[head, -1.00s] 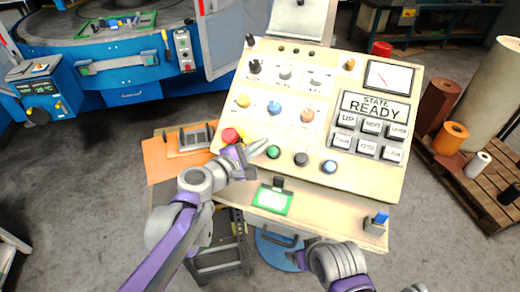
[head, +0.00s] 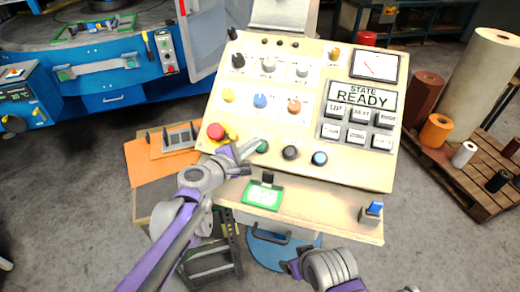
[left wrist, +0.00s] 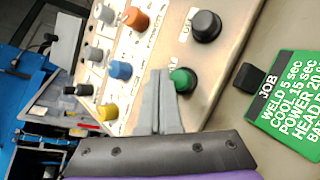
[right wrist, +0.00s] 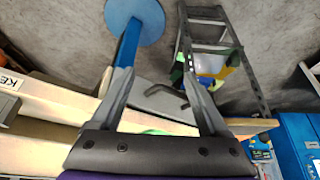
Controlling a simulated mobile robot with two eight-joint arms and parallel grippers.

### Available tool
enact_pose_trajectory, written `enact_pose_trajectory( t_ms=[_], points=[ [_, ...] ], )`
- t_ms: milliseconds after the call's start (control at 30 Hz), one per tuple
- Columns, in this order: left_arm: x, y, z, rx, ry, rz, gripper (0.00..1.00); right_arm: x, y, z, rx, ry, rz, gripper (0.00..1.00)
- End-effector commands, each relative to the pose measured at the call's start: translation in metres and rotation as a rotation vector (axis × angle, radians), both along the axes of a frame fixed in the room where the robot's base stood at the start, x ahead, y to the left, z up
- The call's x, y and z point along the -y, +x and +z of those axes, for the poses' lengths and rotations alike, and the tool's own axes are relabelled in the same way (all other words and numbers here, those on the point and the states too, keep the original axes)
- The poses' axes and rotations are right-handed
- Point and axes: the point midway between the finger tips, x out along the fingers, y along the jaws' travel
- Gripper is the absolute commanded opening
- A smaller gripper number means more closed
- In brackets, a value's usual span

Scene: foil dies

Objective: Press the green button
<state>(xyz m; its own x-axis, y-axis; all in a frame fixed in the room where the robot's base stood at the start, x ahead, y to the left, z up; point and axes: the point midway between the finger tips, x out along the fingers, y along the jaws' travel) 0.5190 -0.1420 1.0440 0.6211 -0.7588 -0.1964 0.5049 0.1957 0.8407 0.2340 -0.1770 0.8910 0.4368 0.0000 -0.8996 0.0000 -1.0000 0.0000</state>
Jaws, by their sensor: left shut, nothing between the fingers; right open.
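The green button (head: 262,146) is on the lower row of the sloped cream control panel (head: 215,95), between the red mushroom button and a black button. In the left wrist view the green button (left wrist: 183,80) stands just right of my fingertips. My left gripper (head: 253,145) is shut and empty, its tips at or very close to the green button's left side; I cannot tell whether they touch. The left gripper (left wrist: 160,75) also shows in its wrist view. My right gripper (right wrist: 158,75) is open and empty, low in front of the panel's shelf.
A red mushroom button (head: 215,131) sits left of the green one; a black button (head: 291,153) and a blue button (head: 320,158) sit right. A green job card (head: 263,196) stands on the shelf below. The display (head: 363,97) reads STATE READY.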

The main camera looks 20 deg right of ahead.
Motion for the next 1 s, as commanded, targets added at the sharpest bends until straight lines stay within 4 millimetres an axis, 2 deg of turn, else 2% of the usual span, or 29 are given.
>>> enact_pose_trajectory(
  t_ms=[200,1000],
  points=[
    [0.0041,0.0059,-0.0103,0.0,0.0,0.0,0.0,0.0,-0.0014,-0.0071,-0.003,0.0,0.0,0.78],
    [0.004,0.0064,-0.0104,0.0,0.0,0.0,0.0,0.0,-0.0014,-0.007,-0.003,0.0,0.0,0.78]
  ],
)
